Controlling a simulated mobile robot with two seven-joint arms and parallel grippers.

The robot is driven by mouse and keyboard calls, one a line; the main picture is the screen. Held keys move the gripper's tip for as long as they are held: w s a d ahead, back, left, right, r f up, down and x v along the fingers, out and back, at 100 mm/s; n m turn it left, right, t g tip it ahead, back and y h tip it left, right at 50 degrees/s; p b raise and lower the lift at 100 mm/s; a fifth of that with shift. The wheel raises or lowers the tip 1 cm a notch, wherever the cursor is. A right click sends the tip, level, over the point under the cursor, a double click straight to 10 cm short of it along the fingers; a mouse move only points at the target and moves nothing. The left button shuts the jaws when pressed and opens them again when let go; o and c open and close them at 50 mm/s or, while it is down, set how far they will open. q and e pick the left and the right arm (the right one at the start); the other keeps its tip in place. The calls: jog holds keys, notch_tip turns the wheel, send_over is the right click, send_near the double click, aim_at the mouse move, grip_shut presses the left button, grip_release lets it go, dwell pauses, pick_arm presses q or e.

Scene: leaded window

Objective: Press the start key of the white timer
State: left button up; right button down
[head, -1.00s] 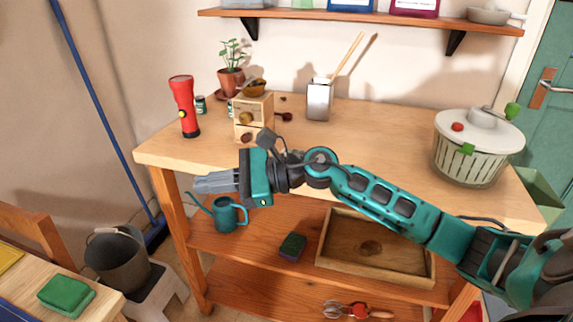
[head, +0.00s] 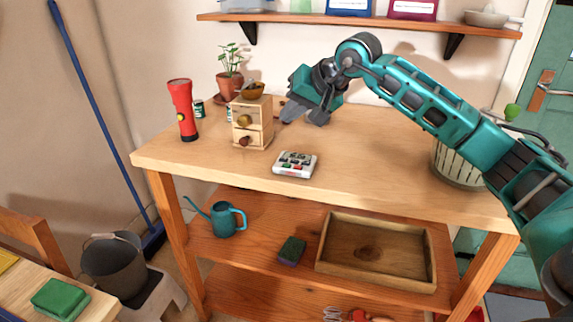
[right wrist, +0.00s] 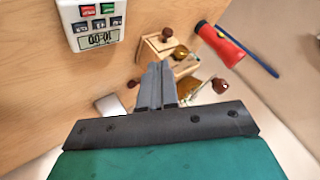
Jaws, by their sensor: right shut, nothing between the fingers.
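The white timer (head: 295,164) lies on the tabletop near its front edge, in front and to the right of the small wooden drawer box. In the right wrist view the timer (right wrist: 90,22) is at the top left, partly cut off, with a red key, a green key (right wrist: 107,8), darker keys and a digit display. My right gripper (head: 304,118) is shut and empty, raised above the table behind the timer and pointing downward. Its fingers (right wrist: 157,72) are together in the right wrist view, apart from the timer. My left gripper is not in view.
The wooden drawer box (head: 253,124) with a small bowl on top stands left of the gripper. A red flashlight (head: 183,110) and potted plant (head: 229,82) stand further left. A white-green ribbed container (head: 458,166) is at the right, partly behind my arm. A shelf (head: 365,22) runs above.

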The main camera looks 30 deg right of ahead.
aim_at(287, 165)
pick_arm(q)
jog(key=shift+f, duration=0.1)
pick_arm(e)
jog(key=shift+f, duration=0.15)
